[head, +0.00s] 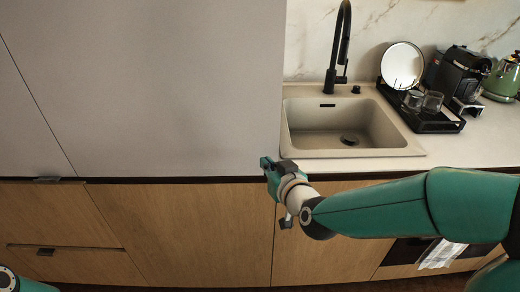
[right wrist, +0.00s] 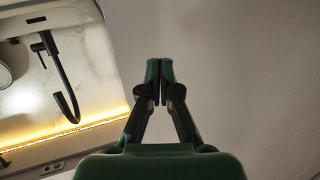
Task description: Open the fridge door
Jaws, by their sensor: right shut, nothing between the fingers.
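The fridge front is a tall, smooth pale grey panel (head: 170,85) filling the left and middle of the head view. It looks flush and closed, with a dark gap along its lower edge. My right gripper (head: 267,164) is at the panel's lower right corner, beside the sink counter. In the right wrist view my right gripper (right wrist: 160,68) has its fingertips together with nothing between them, and the pale panel (right wrist: 240,70) fills the background. I cannot tell whether the tips touch the panel. My left gripper is out of view; only a bit of green arm shows at bottom left.
A beige sink (head: 345,125) with a black faucet (head: 341,45) lies right of the panel. A black dish rack (head: 432,122), coffee machine (head: 462,75) and green kettle (head: 503,78) stand farther right. Wooden cabinet fronts (head: 190,230) run below. A towel (head: 443,254) hangs at lower right.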

